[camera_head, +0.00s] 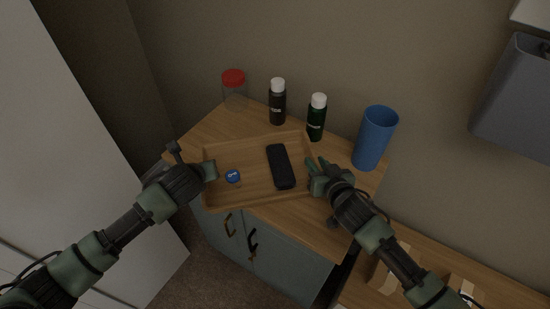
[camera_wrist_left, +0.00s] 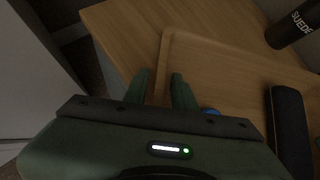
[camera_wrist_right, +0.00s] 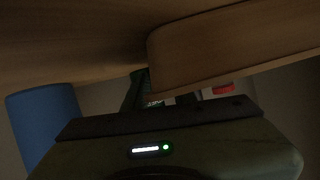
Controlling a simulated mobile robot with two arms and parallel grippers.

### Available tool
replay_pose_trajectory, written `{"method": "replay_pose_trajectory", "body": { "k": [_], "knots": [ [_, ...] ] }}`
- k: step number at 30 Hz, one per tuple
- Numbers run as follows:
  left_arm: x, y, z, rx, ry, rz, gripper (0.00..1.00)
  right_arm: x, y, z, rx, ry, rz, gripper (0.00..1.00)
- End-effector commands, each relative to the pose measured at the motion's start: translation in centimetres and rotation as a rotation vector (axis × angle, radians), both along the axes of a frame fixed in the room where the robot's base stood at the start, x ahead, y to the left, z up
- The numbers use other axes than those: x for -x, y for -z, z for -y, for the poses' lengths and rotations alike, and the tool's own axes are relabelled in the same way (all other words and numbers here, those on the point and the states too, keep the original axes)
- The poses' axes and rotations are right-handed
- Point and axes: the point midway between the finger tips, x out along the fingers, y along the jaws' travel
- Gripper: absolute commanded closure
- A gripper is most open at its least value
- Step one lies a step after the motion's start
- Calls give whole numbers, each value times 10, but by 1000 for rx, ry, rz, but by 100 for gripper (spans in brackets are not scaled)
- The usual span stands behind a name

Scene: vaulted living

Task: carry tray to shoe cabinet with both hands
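The wooden tray (camera_head: 245,202) rests on the wooden top of a grey-blue cabinet (camera_head: 283,268). It holds a black phone-like object (camera_head: 281,167) and a small blue-topped item (camera_head: 233,176). My left gripper (camera_head: 212,171) is at the tray's left side. In the left wrist view its fingers (camera_wrist_left: 161,88) stand apart, with the tray's rim between them. My right gripper (camera_head: 316,166) is at the right side. In the right wrist view its fingers (camera_wrist_right: 164,95) are apart beside the tray's wall (camera_wrist_right: 230,45), which partly hides one finger.
Behind the tray stand a red-lidded jar (camera_head: 234,92), two white-capped bottles, one dark (camera_head: 278,103) and one green (camera_head: 316,119), and a blue cup (camera_head: 374,138). A lower wooden surface (camera_head: 440,262) lies at right. A white panel (camera_head: 70,120) stands at left.

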Motion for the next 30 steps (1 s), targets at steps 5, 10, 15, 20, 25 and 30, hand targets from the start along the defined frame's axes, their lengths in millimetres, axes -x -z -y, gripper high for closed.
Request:
{"method": "replay_pose_trajectory", "body": {
  "k": [5, 10, 15, 20, 25, 30],
  "knots": [
    [0, 0, 1, 2, 2, 0, 74, 0, -1, -1, -2, -2, 1, 74],
    [6, -6, 2, 3, 4, 1, 74, 0, -1, -2, -3, -3, 1, 74],
    [27, -27, 3, 3, 5, 1, 74, 0, -1, -2, -3, -3, 1, 74],
    [52, -52, 4, 2, 4, 3, 74, 0, -1, -2, -4, -3, 1, 74],
    [73, -73, 5, 2, 3, 2, 74, 0, -1, -2, -4, -3, 1, 74],
    [84, -83, 5, 2, 2, 0, 74, 1, -1, -2, -4, -3, 1, 74]
  ]
}}
